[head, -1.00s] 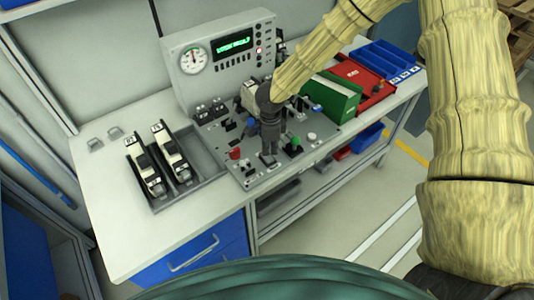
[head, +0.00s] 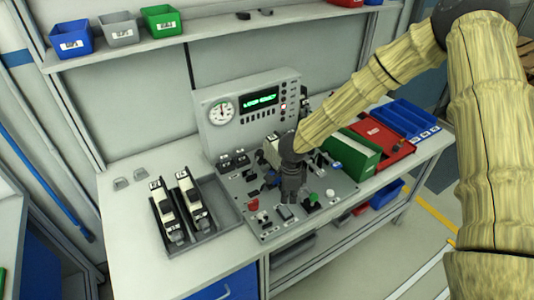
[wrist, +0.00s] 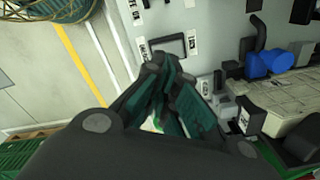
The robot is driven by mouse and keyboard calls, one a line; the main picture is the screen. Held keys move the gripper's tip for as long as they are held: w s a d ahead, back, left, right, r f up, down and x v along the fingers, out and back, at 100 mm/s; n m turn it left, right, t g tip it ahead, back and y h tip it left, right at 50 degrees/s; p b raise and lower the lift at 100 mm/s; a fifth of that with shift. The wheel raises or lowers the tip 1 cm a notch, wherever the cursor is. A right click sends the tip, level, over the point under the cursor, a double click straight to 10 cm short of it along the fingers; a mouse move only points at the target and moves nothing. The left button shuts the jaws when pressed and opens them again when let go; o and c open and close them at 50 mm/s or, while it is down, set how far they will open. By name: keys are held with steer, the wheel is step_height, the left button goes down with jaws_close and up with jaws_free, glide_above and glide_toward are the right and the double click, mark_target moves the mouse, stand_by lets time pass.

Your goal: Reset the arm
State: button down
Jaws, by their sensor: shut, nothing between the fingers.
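My arm, yellowish with a rough bark-like surface, comes in from the upper right of the head view. My gripper (head: 290,205) points down over the grey fixture plate (head: 335,200) on the workbench. In the wrist view my gripper (wrist: 165,70) shows its dark fingers closed together with nothing between them. The fingertips appear close to a small dark-framed square on the plate; I cannot tell whether they touch it. Part of the plate is hidden behind the gripper and arm.
A grey panel with a gauge (head: 222,112) and green display (head: 259,99) stands behind the plate. A tray (head: 222,222) left of it holds two devices. A green box (head: 352,154), a red case (head: 380,139) and blue bins (head: 409,120) are at right. A shelf (head: 220,35) is above.

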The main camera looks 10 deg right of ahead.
steer(key=s+d+f+n+t+h, duration=0.1)
steer(key=s+d+f+n+h, duration=0.15)
steer(key=s+f+n, duration=0.4)
steer(key=s+d+f+n+h, duration=0.1)
steer(key=s+d+f+n, duration=0.25)
steer(key=s+f, duration=0.55)
steer(key=s+a+n+g+y, duration=0.15)
steer(key=s+n+y, duration=0.25)
steer(key=s+n, duration=1.05)
steer(key=s+a+f+m+b, duration=0.1)
steer(key=s+f+m+b, duration=0.4)
steer(key=f+b, duration=0.7)
steer(key=shift+s+f, duration=0.45)
steer(key=shift+s, duration=0.25)
